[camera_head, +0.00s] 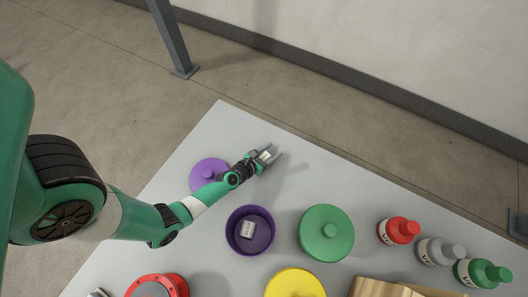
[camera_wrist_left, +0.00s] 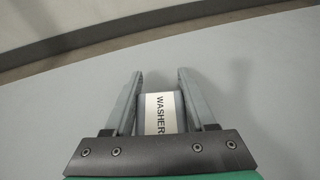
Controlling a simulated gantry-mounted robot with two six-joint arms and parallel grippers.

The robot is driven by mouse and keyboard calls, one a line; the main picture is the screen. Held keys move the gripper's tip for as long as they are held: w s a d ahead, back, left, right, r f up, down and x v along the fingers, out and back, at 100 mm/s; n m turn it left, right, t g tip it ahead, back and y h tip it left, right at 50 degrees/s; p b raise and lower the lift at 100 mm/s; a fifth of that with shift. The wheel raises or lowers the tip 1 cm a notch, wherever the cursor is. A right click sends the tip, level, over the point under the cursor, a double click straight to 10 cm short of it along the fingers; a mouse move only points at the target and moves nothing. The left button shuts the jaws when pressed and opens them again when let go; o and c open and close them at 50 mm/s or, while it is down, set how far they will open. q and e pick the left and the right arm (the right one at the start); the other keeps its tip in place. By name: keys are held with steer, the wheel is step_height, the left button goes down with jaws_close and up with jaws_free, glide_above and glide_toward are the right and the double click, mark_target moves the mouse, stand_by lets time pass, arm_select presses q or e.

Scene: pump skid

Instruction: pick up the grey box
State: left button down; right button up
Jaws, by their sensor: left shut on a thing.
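My left gripper (camera_head: 270,156) is shut on a small grey box with a white label reading "WASHER". The box (camera_wrist_left: 174,101) sits between the two fingers in the left wrist view, its near part hidden behind the gripper body. In the head view the gripper is over the far part of the grey table (camera_head: 225,125), beyond the purple lid. I cannot tell whether the box touches the table. My right gripper is not in view.
A purple lid (camera_head: 208,172) lies under my left forearm. A purple bowl (camera_head: 231,238) holds a small labelled item (camera_head: 247,230).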

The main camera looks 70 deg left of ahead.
arm_select(q)
steer(key=shift+r+p, duration=0.6)
step_height(320, 180, up, 4)
steer(key=p, duration=0.3)
steer(key=shift+d+f+p, duration=0.1)
steer(key=shift+f+p, duration=0.15)
steer(key=shift+p, duration=0.1)
steer(key=s+d+r+p, duration=0.2)
steer(key=d+r+p, duration=0.2)
steer(key=d+p, duration=0.2)
steer(key=s+d+r+p, duration=0.3)
steer(key=d+r+p, duration=0.1)
steer(key=d+p, duration=0.1)
steer(key=shift+s+d+r+p, duration=0.15)
steer(key=shift+s+d+p, duration=0.2)
steer(key=shift+d, duration=0.5)
steer(key=shift+w, duration=0.1)
